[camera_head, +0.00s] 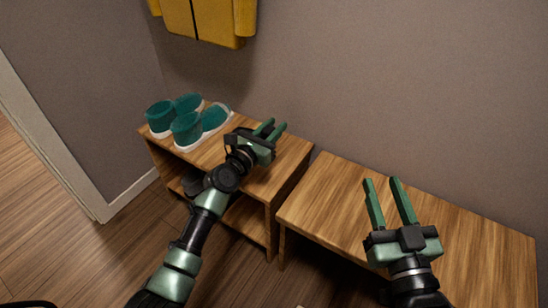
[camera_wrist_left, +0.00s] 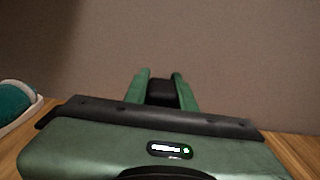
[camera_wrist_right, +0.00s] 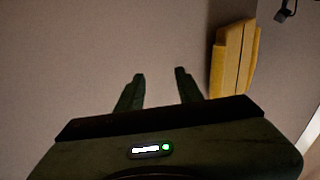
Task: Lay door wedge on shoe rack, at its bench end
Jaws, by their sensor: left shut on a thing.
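The wooden shoe rack (camera_head: 284,160) stands against the wall, with teal shoes on the left part of its top. My left gripper (camera_head: 275,125) is over the bare right part of the rack top, the end beside the bench. In the left wrist view, my left gripper (camera_wrist_left: 160,75) is shut on a small black block, the door wedge (camera_wrist_left: 161,92), between its green fingers. The wedge is hard to make out in the head view. My right gripper (camera_head: 384,182) is open and empty above the bench; it also shows in the right wrist view (camera_wrist_right: 160,72).
The lower wooden bench (camera_head: 325,190) stands to the right of the rack, across a narrow gap. Teal shoes (camera_head: 186,128) sit on the rack's left part, and one shows in the left wrist view (camera_wrist_left: 15,100). A yellow garment (camera_head: 211,18) hangs on the wall above.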

